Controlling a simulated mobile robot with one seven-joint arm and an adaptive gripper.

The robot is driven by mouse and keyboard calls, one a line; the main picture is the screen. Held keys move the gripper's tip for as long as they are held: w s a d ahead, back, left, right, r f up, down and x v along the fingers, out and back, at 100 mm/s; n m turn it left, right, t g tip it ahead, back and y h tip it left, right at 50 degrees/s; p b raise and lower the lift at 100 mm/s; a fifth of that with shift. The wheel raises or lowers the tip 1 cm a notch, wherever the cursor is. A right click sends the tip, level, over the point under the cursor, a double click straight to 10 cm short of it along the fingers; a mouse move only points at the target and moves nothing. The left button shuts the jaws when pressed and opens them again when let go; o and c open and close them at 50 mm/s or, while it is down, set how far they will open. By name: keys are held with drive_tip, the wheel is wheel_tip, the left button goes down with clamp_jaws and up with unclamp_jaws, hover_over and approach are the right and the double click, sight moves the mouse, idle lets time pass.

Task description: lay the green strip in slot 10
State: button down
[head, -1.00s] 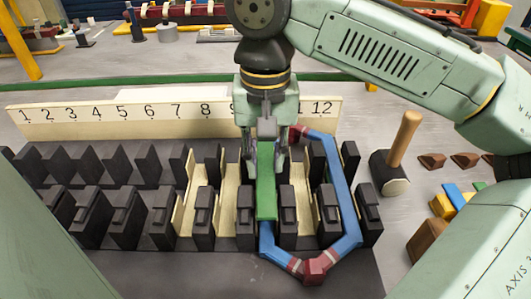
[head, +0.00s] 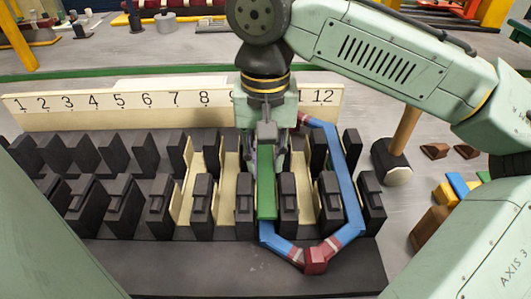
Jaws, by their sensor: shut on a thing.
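The green strip (head: 265,185) is long and narrow and points toward me. My gripper (head: 267,160) is shut on its far part, with fingertips partly hidden among the dark teeth. The strip lies lengthwise between two dark teeth, in line with the gap two places left of the one near number 12; how deep it sits I cannot tell. The blue coil (head: 346,190) with red bands has its right side in the rightmost gap. Its left side runs to the strip's near end and is hidden farther back.
Dark stator teeth (head: 122,205) stand in two rows on a dark base. Cream liners (head: 302,200) line some gaps. A wooden-handled mallet (head: 397,160) stands to the right, near coloured blocks (head: 458,185). My arm crosses the upper right.

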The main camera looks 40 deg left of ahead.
sight(266, 167)
drive_tip(key=shift+f+b, duration=0.3)
drive_tip(key=shift+f, duration=0.75)
idle(0.8)
drive_tip(key=c, duration=1.2)
unclamp_jaws()
drive_tip(key=shift+c, duration=0.2)
drive_tip(key=shift+r+p, duration=0.3)
drive_tip(key=shift+p, duration=0.05)
drive_tip(key=shift+r+p, duration=0.35)
drive_tip(key=shift+r, duration=0.15)
wheel_tip(266, 167, up, 5)
drive_tip(key=p, duration=0.5)
drive_tip(key=shift+r+p, duration=0.1)
drive_tip(key=shift+p, duration=0.25)
drive_tip(key=shift+r+p, duration=0.6)
drive_tip(key=shift+r, duration=0.55)
